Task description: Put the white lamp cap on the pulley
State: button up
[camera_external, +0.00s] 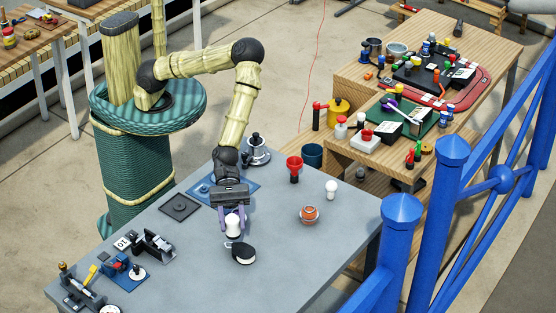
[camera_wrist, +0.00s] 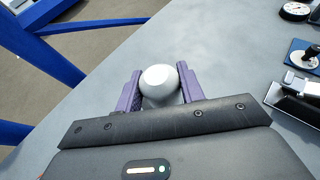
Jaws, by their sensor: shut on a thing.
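My gripper (camera_external: 233,220) is shut on a white, round-topped piece that looks like the white lamp cap (camera_external: 233,229). In the wrist view the cap (camera_wrist: 160,84) sits between the purple fingers of the gripper (camera_wrist: 160,92). A black rounded piece with a pale edge (camera_external: 243,254), perhaps the pulley, lies on the grey table just in front of the gripper. I cannot tell whether the cap touches it or hangs above it. It is not seen in the wrist view. Another white, bulb-shaped piece (camera_external: 331,188) stands farther right on the table.
An orange round piece (camera_external: 309,215) and a red-topped funnel shape (camera_external: 294,167) stand to the right on the grey table (camera_external: 280,265). Black and blue fittings (camera_external: 150,244) are at left. A blue railing (camera_external: 399,245) rises beyond the right edge. The front middle is clear.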

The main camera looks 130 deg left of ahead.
aim_at(233, 231)
jog(key=shift+f, duration=1.9)
jog(key=shift+f, duration=0.15)
jog(key=o, duration=1)
jog(key=shift+c, duration=0.2)
jog(key=b+v, duration=0.1)
jog(key=v, duration=1.1)
jog(key=shift+r, duration=0.25)
